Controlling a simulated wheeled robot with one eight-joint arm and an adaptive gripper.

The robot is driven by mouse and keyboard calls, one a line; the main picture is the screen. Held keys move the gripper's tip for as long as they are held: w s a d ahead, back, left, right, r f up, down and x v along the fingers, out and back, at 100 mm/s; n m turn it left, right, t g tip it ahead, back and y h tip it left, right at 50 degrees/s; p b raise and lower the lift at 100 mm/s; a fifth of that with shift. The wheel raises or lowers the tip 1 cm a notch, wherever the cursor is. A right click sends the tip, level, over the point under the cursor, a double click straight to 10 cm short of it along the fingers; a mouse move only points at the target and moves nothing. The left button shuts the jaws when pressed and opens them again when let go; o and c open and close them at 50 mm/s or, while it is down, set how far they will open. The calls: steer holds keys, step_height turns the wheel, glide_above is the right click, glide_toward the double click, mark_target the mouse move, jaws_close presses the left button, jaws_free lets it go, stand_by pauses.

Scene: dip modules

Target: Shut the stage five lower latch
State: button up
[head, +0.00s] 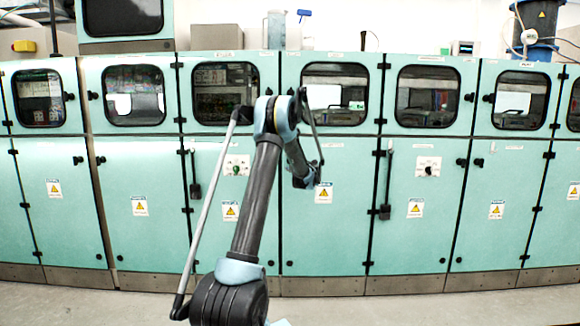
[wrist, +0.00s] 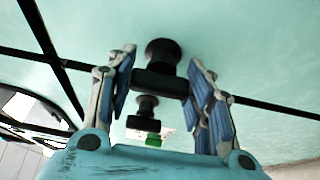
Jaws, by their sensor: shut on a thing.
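In the wrist view a black latch (wrist: 160,80) with a round base and a crosswise handle sits on the pale green door. My gripper (wrist: 160,92) has a finger on each side of it and is shut on its handle. In the head view my gripper (head: 304,180) is at the lower door (head: 325,232) right of the arm, near that door's upper left part. My arm and gripper hide the latch there. I cannot read a stage number on the door.
A second black latch (wrist: 146,112) stands close by in the wrist view, with a green knob (wrist: 153,141) beyond it. A panel with a green switch (head: 236,169) is left of my arm. A black hanging handle (head: 386,185) is to the right. The floor (head: 420,308) in front is clear.

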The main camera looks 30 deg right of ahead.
steer(key=shift+a+f, duration=0.1)
steer(key=o, duration=1.1)
steer(key=shift+w, duration=0.1)
steer(key=shift+c, duration=0.2)
steer(key=shift+s, duration=0.6)
steer(key=s+a, duration=0.1)
steer(key=s, duration=0.9)
steer(key=shift+s+a, duration=0.3)
steer(key=shift+a, duration=0.05)
